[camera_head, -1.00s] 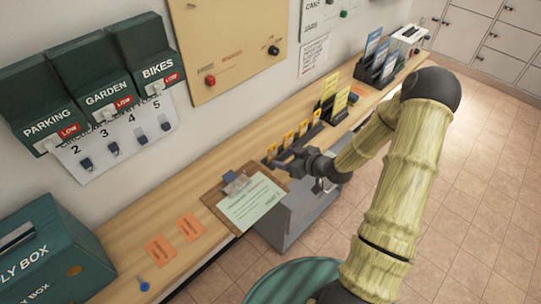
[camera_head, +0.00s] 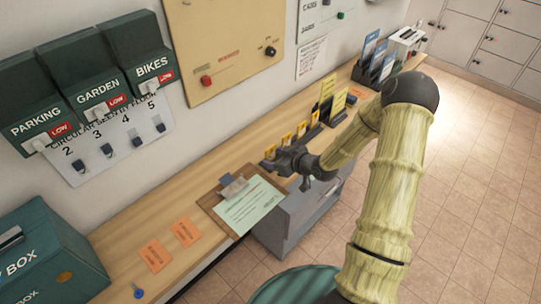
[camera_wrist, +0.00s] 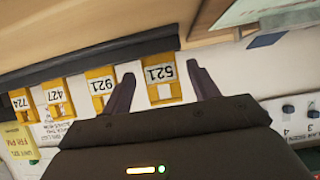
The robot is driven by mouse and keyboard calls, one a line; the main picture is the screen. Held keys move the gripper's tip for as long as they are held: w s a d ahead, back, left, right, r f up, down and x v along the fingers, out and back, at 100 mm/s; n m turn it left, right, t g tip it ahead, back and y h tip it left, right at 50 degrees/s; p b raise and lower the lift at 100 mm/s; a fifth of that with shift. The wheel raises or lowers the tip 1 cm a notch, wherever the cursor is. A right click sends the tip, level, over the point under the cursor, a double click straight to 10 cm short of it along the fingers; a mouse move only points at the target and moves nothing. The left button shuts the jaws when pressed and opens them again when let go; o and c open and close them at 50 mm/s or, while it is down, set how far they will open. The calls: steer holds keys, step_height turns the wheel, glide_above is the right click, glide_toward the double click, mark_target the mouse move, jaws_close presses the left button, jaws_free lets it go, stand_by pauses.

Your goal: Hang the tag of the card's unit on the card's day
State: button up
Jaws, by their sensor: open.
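Several yellow unit tags stand in a row in a dark rack on the counter. In the wrist view they read 521 (camera_wrist: 161,75), 921 (camera_wrist: 101,84), 427 (camera_wrist: 55,94) and 724 (camera_wrist: 20,101). My gripper (camera_wrist: 164,88) is open, with its dark fingers on either side of the 521 tag; contact cannot be told. In the head view my gripper (camera_head: 272,164) is at the near end of the rack. The card (camera_head: 250,207) is a pale green sheet on a brown clipboard (camera_head: 212,201); its writing is too small to read.
Numbered slots or hooks 2 to 5 (camera_head: 107,150) are on the wall sheet under the Parking, Garden and Bikes boxes. Yellow signs (camera_head: 338,103) stand behind the rack; one reads FRI PM (camera_wrist: 16,142). Orange slips (camera_head: 186,232) lie left of the clipboard. A teal box (camera_head: 50,255) stands at left.

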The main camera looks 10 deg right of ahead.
steer(key=shift+c, duration=0.2)
steer(key=c, duration=0.9)
steer(key=shift+o, duration=0.2)
steer(key=shift+r, duration=0.1)
steer(key=shift+r+p, duration=1.05)
steer(key=shift+r, duration=0.35)
steer(key=shift+s+d, duration=1)
steer(key=shift+s, duration=0.3)
steer(key=s+d, duration=0.4)
steer(key=s, duration=0.1)
steer(key=shift+s+p, duration=0.25)
steer(key=shift+p, duration=0.1)
